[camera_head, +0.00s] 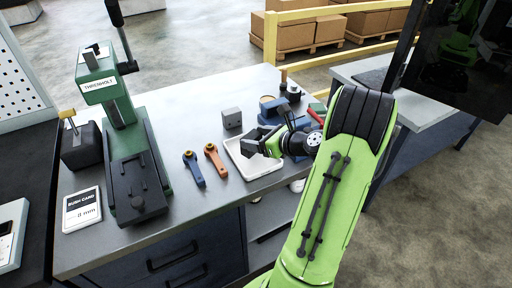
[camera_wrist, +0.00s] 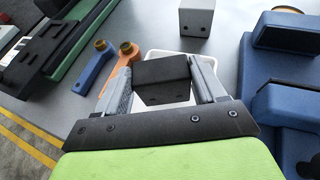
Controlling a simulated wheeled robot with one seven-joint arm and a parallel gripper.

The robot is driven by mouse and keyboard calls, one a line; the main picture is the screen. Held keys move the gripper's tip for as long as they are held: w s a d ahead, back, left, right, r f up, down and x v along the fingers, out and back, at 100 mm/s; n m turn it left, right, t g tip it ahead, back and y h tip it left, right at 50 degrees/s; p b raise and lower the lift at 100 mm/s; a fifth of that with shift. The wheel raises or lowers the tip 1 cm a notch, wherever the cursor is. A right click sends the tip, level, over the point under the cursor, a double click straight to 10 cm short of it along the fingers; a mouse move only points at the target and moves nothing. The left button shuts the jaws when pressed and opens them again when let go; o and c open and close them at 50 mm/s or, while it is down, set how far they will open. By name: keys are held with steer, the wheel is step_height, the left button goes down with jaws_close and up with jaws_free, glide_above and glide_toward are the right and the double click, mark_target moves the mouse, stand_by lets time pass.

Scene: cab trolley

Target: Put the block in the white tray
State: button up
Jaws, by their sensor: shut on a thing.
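In the wrist view a dark grey block (camera_wrist: 162,80) sits between the two fingers of my gripper (camera_wrist: 160,92), which is shut on it. The white tray (camera_wrist: 153,55) shows behind and below the block, mostly hidden by it. In the head view the tray (camera_head: 268,171) lies on the bench and my gripper (camera_head: 262,143) is over it. I cannot tell whether the held block touches the tray floor. A second, lighter grey block (camera_head: 232,118) stands on the bench behind the tray; it also shows in the wrist view (camera_wrist: 196,17).
A blue-handled tool (camera_head: 194,168) and an orange one (camera_head: 215,161) lie left of the tray. A green press (camera_head: 108,90) and a card (camera_head: 82,209) are farther left. A blue fixture (camera_wrist: 275,75) stands right of my gripper. Bare bench surrounds the second block.

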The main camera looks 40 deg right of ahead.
step_height(320, 180, down, 2)
steer(key=shift+d, duration=0.15)
steer(key=shift+r, duration=0.1)
steer(key=o, duration=1.4)
steer(key=shift+c, duration=0.2)
